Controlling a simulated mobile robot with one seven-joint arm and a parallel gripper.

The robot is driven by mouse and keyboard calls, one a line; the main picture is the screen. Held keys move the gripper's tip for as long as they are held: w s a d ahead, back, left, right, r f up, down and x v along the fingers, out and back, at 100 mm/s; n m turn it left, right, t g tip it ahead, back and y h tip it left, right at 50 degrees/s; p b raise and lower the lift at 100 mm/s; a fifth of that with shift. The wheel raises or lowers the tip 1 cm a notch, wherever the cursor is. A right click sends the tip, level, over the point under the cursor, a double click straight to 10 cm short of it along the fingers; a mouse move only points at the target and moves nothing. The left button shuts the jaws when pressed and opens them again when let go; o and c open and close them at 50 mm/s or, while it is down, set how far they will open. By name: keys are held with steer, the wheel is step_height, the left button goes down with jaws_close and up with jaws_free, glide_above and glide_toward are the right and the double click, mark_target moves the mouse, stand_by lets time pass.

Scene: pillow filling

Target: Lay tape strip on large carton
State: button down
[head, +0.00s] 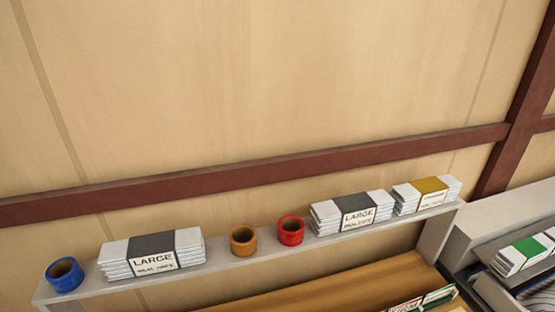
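No large carton and no loose tape strip can be made out in the head view. Three tape-like rolls stand on a narrow grey shelf (80,291): a blue roll (64,275) at the left end, an orange-brown roll (243,240) in the middle and a red roll (291,230) just right of it. A white stack with a dark grey band labelled LARGE (152,255) sits beside the blue roll. A second LARGE stack (352,213) sits right of the red roll. My gripper is not in view.
A white stack with a yellow band (427,195) is at the shelf's right end. Below is a wooden surface (320,292) with a partly cut-off labelled item (425,300). A green-banded stack (525,253) lies at right. A panelled wall (250,90) with a brown rail stands behind.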

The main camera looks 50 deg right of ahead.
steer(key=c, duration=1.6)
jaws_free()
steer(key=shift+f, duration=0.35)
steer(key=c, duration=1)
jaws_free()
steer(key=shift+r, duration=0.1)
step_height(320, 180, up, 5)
steer(key=p, duration=0.5)
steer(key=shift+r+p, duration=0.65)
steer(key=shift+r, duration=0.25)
